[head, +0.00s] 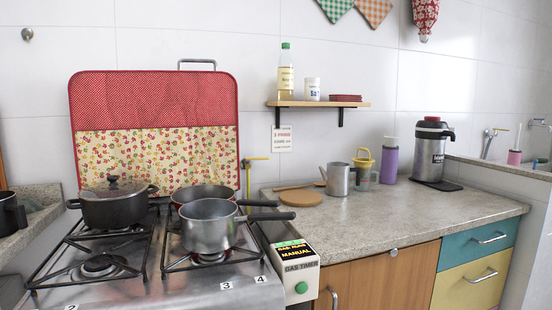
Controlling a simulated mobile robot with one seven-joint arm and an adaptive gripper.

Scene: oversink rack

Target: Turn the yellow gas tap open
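The yellow gas tap (257,158) is on the white tiled wall, between the stove cover and the stone counter. Its yellow lever looks roughly level, pointing right. A thin yellow pipe (248,182) runs down below it, so the lever lies across the pipe. The lower end of the pipe is hidden behind the pan handles and the stove. My gripper is not in view.
Pots and a saucepan (208,226) stand on the stove (150,292), with handles jutting right below the tap. A gas timer box (297,268) is at the stove's right. A shelf (318,104) with a bottle hangs above right. The counter's front (350,235) is clear.

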